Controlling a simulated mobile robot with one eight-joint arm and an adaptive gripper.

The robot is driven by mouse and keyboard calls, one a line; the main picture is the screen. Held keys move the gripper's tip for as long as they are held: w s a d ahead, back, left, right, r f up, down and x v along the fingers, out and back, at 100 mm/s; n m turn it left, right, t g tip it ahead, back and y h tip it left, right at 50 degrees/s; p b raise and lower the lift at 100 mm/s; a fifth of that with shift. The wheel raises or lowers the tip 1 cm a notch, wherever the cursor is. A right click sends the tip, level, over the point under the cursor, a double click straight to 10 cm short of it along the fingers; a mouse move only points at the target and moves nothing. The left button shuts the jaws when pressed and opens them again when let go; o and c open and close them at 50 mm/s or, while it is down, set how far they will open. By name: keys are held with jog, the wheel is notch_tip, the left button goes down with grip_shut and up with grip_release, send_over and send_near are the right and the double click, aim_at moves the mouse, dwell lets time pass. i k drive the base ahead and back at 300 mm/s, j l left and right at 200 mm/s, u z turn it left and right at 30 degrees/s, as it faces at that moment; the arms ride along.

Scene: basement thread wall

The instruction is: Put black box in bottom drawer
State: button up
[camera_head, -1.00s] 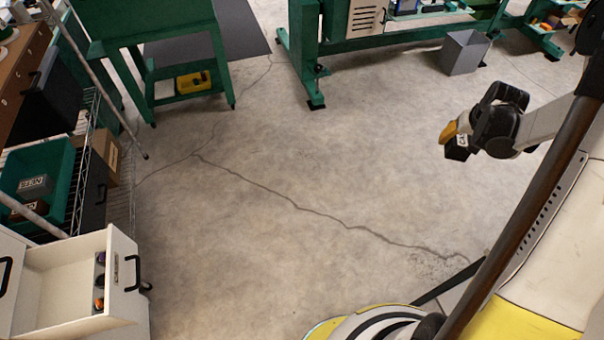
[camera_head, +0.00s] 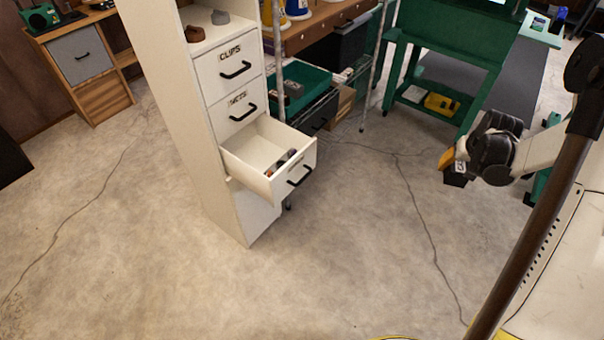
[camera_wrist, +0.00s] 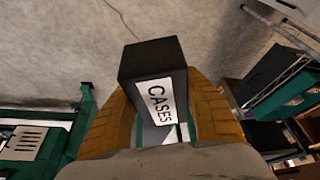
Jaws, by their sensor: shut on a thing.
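My gripper (camera_head: 449,163) is at the right of the head view, raised over the floor and shut on a small black box (camera_head: 457,179). In the wrist view the black box (camera_wrist: 152,62) sits between the orange fingers, its white label reading "CASES". The white drawer cabinet (camera_head: 231,215) stands left of centre in the head view, well apart from my gripper. Its bottom drawer (camera_head: 300,179) is pulled open and holds several small dark and orange items along its front. The two drawers above, one labelled "CLIPS" (camera_head: 232,70), are shut.
A wire shelf with a green bin (camera_head: 303,88) stands right behind the cabinet. A green workbench (camera_head: 445,52) is at the back right, with a yellow container (camera_head: 440,103) on its lower shelf. A wooden desk (camera_head: 97,94) is at the far left. The floor between is clear.

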aim_at(259, 161)
jog(key=l+u, duration=0.15)
jog(key=u, duration=1.4)
jog(key=i, duration=0.95)
jog(key=u, duration=0.05)
